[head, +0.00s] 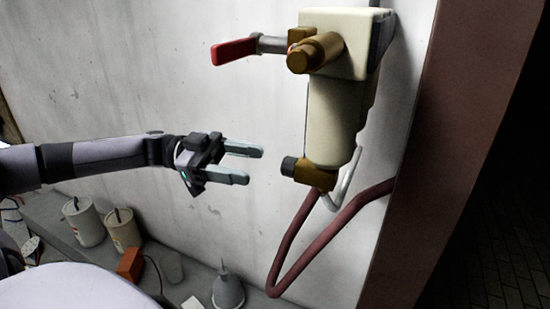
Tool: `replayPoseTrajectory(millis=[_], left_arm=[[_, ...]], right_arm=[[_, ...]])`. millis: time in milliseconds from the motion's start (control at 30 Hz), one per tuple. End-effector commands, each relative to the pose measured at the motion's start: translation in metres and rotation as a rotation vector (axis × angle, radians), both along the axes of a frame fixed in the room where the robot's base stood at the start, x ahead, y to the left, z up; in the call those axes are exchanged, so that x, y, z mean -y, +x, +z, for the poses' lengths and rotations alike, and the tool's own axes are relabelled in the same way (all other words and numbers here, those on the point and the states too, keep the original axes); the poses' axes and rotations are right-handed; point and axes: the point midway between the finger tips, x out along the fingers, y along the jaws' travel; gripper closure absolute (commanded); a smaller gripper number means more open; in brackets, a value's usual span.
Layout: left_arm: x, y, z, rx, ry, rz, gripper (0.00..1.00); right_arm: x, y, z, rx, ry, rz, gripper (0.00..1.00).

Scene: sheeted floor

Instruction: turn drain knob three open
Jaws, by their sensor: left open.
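A cream-coloured valve unit (335,115) is mounted on the wall. At its bottom is a brass fitting with a dark round knob (289,166) that faces left. At its top, a red lever handle (234,51) points left from a grey stem beside a brass fitting (315,52). My left gripper (254,165) reaches in from the left. Its two fingers are apart and empty, and they point right at the dark knob with a small gap between. Which part carries the number three cannot be read. My right gripper is not in view.
A dark red hose (305,243) and a white pipe (346,182) hang below the unit. A brown post (420,150) stands at right. Cans (85,222), an orange block (130,264) and a grey funnel-shaped item (228,289) are low along the wall.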

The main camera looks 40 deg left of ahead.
Motion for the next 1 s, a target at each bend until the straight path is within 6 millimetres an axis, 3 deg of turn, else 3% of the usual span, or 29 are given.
replayPoseTrajectory(millis=[100,200,500,800,1000], left_arm=[[0.001,-0.006,0.019,-0.013,0.031,-0.066,0.41],[0.002,-0.008,0.024,-0.020,0.039,-0.090,0.41],[0.026,-0.003,0.019,-0.025,0.044,-0.097,0.41],[0.058,0.005,0.023,-0.022,0.042,-0.093,0.41],[0.068,0.008,0.024,-0.020,0.041,-0.090,0.41]], right_arm=[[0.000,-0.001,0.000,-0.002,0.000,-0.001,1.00],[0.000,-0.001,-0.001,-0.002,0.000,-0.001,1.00],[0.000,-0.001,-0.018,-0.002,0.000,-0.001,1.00],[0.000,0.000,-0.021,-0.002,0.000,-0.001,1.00],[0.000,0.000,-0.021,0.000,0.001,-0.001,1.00]])
